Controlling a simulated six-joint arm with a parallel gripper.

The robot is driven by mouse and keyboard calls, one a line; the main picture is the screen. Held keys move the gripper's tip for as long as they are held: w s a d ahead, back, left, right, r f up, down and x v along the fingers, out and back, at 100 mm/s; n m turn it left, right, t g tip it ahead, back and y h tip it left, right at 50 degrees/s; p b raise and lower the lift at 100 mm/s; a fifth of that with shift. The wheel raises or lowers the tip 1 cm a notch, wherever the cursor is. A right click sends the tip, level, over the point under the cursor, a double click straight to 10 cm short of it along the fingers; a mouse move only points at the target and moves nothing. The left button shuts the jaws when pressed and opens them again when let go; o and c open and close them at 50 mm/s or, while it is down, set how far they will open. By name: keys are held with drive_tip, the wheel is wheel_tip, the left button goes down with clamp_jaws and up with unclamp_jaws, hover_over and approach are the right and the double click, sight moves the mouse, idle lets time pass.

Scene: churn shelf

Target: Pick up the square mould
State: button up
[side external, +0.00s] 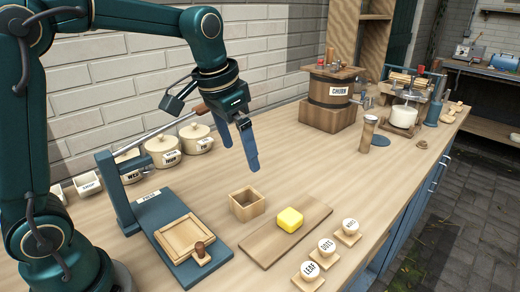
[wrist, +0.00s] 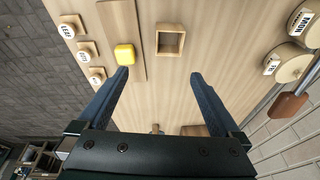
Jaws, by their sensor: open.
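The square mould (side external: 247,204) is a small open-topped wooden box standing on the bench, left of the wooden board. In the wrist view the mould (wrist: 170,42) sits beyond my fingertips, near the middle between them, and its hollow inside looks empty. My gripper (side external: 236,162) is open and empty, with its blue fingers pointing down above the bench behind the mould and apart from it. Both fingers show in the wrist view (wrist: 158,76), spread wide.
A yellow butter block (side external: 290,219) lies on the wooden board (side external: 262,243) right of the mould. Labelled stamps (side external: 326,250) line the front edge. A blue press (side external: 150,225) stands left. Lidded pots (side external: 165,150) stand by the wall. A churn (side external: 328,98) stands behind.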

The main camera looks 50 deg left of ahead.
drive_tip(key=w+a+f+g, duration=0.2)
drive_tip(key=w+f, duration=0.2)
drive_tip(key=f, duration=0.3)
drive_tip(key=g, duration=0.1)
approach(247, 199)
drive_tip(key=shift+s+d+f, duration=0.95)
drive_tip(key=shift+d, duration=0.1)
drive_tip(key=shift+f, duration=2.65)
drive_tip(key=c, duration=1.3)
